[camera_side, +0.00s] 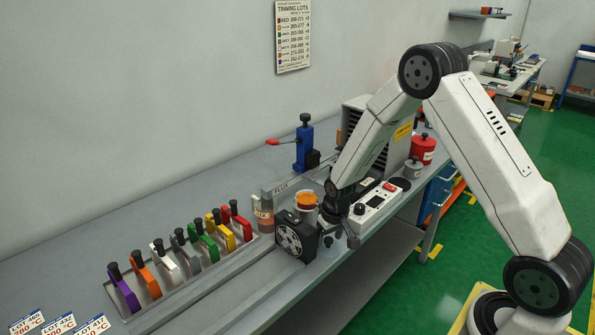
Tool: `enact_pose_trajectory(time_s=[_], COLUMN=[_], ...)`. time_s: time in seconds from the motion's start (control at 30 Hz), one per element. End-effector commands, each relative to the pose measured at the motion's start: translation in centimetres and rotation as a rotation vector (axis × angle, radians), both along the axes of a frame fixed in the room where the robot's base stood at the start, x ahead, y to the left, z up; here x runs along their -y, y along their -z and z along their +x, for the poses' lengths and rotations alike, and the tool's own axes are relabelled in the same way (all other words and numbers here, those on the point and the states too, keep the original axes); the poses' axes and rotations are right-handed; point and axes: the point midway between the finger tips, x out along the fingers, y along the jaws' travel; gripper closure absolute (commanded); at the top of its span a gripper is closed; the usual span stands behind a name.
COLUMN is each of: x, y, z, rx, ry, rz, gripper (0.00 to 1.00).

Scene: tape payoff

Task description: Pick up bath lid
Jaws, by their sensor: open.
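My gripper (338,232) points down at the near edge of the bench, just right of a black box with a round fan-like face (290,239). Its jaws are open, but they are small and partly lost against the parts around them. A small dark knob shows by the fingertips, and I cannot tell whether it belongs to the bath lid. The bath lid cannot be made out with certainty; my gripper and wrist cover part of that spot. I see nothing held in the jaws.
An orange-topped cup (305,203) stands close left of my wrist. A white control box (377,205) with a red switch is close right. A rack (180,262) of several coloured, black-handled pieces lies left.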

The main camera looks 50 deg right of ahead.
Motion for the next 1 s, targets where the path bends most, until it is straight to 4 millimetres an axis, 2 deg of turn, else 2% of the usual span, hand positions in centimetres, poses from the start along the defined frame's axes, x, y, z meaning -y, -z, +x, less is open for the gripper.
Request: enact_pose_trajectory(time_s=[0.2,0.7,0.77,0.93,0.97,1.0], x=[0.04,0.03,0.03,0.03,0.03,0.03], y=[1.10,1.12,1.12,1.12,1.12,1.12], z=[0.16,0.17,0.17,0.17,0.17,0.16], rx=[0.000,0.000,0.000,0.000,0.000,0.000], ry=[0.000,0.000,0.000,0.000,0.000,0.000], rz=[0.000,0.000,0.000,0.000,0.000,0.000], gripper=[0.23,0.23,0.39,0.93,1.00,1.00])
